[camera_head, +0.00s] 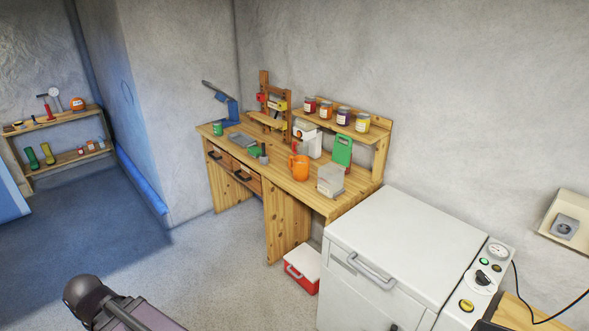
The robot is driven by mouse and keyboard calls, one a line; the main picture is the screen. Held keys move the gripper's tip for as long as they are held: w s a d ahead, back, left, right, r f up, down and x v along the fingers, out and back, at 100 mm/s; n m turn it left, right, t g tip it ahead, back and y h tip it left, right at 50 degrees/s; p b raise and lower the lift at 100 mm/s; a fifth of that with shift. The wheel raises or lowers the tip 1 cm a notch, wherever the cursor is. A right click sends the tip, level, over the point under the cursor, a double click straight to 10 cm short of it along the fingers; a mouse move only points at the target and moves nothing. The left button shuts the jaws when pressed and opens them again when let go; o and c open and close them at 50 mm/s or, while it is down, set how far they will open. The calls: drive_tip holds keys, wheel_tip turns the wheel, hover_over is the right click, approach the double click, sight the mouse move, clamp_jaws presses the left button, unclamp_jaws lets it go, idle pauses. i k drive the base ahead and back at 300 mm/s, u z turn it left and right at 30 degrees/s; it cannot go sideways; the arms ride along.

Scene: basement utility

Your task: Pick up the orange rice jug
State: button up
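An orange jug (299,168) stands upright on the wooden workbench (225,146), near its front edge right of the middle. Its handle side faces left. Its contents are too small to tell. A pale box-like container (331,180) stands just right of it, and a white carton (308,139) stands behind it. Part of my arm shows at the bottom left, far from the jug. My gripper is not in view.
A white appliance (400,245) with a control panel stands right of the workbench. A red and white cooler box (302,270) sits on the floor before the bench. Jars line the bench's upper shelf (345,127). The floor (190,262) left of the bench is clear.

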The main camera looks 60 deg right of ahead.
sight(301, 163)
drive_tip(key=i, duration=2.6)
drive_tip(key=u, duration=0.3)
drive_tip(key=k, duration=0.1)
drive_tip(key=z, duration=2.85)
